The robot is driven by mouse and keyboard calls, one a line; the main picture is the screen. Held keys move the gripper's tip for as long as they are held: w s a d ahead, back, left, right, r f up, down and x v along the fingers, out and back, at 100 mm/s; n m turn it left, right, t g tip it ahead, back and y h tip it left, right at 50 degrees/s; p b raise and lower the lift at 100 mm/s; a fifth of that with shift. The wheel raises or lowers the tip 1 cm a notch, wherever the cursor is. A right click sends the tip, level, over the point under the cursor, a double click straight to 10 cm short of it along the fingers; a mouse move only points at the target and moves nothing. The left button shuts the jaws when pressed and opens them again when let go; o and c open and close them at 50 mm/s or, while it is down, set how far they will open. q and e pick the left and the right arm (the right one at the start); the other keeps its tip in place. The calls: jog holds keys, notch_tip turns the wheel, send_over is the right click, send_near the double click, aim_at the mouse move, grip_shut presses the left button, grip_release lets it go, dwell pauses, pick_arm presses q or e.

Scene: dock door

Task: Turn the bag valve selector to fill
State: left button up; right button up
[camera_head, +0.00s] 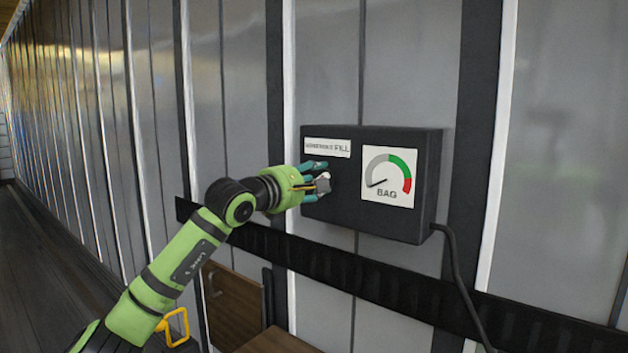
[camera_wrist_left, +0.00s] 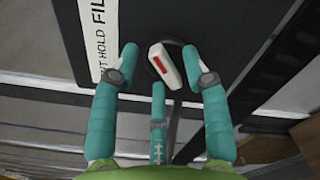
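The black valve box (camera_head: 428,190) is mounted on the grey panelled wall. Its white label strip (camera_head: 327,147) ends in FILL; the wrist view shows HOLD before FILL on the strip (camera_wrist_left: 98,30). The selector is a white knob with a red line (camera_wrist_left: 162,62), tilted in the left wrist view; in the head view my fingers largely cover it. My left gripper (camera_head: 318,180) is at the box's left part, its teal fingers (camera_wrist_left: 160,68) spread around the knob. A gap shows on the left; the right fingertip is close to the knob, contact unclear. My right gripper is out of view.
A BAG gauge (camera_head: 388,178) on the box has its needle in the grey zone at lower left. A black cable (camera_head: 455,265) hangs from the box's right side. A dark rail (camera_head: 375,278) runs below. Wooden boards (camera_head: 235,305) and a yellow handle (camera_head: 175,325) are lower left.

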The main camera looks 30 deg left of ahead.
pick_arm(q)
jog(key=s, duration=1.2)
jog(key=shift+a, duration=0.45)
dwell(0.4)
